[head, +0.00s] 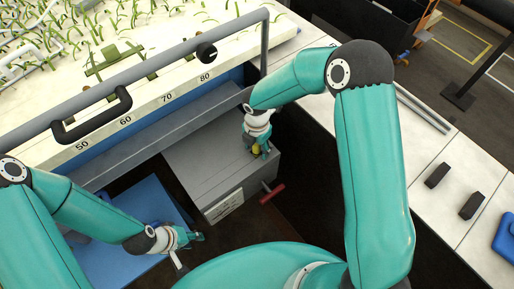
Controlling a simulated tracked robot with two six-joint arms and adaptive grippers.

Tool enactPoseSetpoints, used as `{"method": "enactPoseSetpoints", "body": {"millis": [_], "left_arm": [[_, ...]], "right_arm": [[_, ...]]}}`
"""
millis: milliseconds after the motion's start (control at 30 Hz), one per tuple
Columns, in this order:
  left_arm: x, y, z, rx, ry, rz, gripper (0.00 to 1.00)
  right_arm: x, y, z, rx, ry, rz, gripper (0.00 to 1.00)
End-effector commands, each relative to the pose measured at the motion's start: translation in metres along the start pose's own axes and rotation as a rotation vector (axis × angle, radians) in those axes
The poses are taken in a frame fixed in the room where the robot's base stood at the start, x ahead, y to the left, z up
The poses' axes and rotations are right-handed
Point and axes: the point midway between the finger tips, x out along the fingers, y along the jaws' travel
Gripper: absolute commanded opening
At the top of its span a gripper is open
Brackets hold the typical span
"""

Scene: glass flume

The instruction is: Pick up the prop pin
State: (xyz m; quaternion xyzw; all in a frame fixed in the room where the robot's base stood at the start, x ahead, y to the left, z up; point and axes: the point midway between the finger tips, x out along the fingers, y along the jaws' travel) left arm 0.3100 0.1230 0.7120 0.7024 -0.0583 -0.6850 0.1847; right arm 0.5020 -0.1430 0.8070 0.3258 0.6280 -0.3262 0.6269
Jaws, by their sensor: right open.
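A pin with a red crossbar handle (272,193) and a short grey shaft shows at the front right corner of the grey box (208,160); I take it to be the prop pin. My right gripper (262,153) is open and points down over the right end of the box top, behind and above the red handle, apart from it. A small yellow-green piece (256,149) shows at its fingers; I cannot tell whether it is part of the gripper. My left gripper (192,238) is low at the left, over the blue panel's right edge, away from the pin; its fingers are too small to read.
The flume's grey rail with a black handle (92,115) and a number scale runs behind the box. A blue panel (130,215) lies at left. Grey rods (424,108), dark blocks (437,175) and a blue item (506,237) rest on the pale ledge at right.

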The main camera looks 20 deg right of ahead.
Motion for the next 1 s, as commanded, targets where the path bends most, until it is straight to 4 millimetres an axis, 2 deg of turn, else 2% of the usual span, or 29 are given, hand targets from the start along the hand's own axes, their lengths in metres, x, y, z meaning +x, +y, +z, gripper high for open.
{"method": "enactPoseSetpoints", "body": {"millis": [200, 533, 1000], "left_arm": [[0.0001, 0.0, 0.0001, 0.0, 0.0, 0.0, 0.4], [0.0002, 0.0, 0.0001, 0.0, 0.0, 0.0, 0.4], [0.0006, -0.0002, 0.0001, 0.0, 0.0, 0.0, 0.4]], "right_arm": [[0.001, 0.0002, 0.0002, 0.001, 0.0, 0.001, 0.56], [0.0008, 0.0001, 0.0002, 0.0, 0.0, 0.001, 0.01], [-0.0041, 0.0004, 0.0008, 0.001, -0.002, 0.003, 0.0]]}}
